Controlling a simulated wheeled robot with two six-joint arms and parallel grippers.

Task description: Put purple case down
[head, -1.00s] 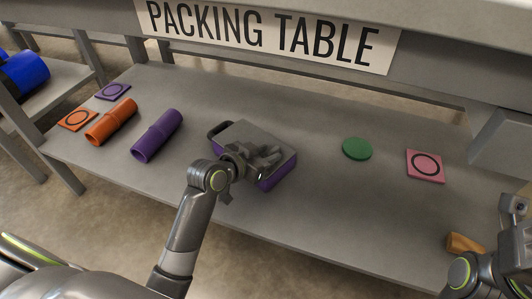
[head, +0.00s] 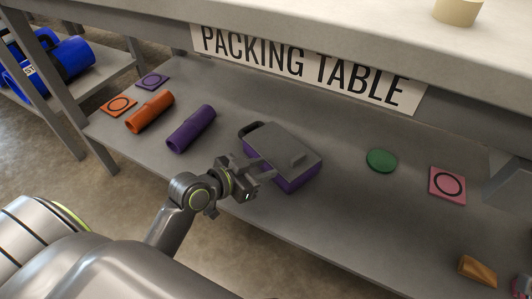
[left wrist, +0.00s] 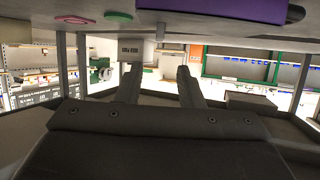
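The purple case (head: 297,178), with a grey top and a dark handle at its left end, sits flat on the grey packing table shelf (head: 340,213). My left gripper (head: 266,179) is at the case's near left side, apart from it. In the left wrist view its two fingers (left wrist: 158,80) are spread with nothing between them. The purple case also shows at the top of that view (left wrist: 215,14), beyond the fingers and off to one side. My right gripper is not in view.
Left of the case lie a purple pipe (head: 191,128), an orange pipe (head: 150,111), an orange tile (head: 118,105) and a purple tile (head: 152,81). To the right are a green disc (head: 381,160), a pink tile (head: 447,185) and a wooden block (head: 478,271).

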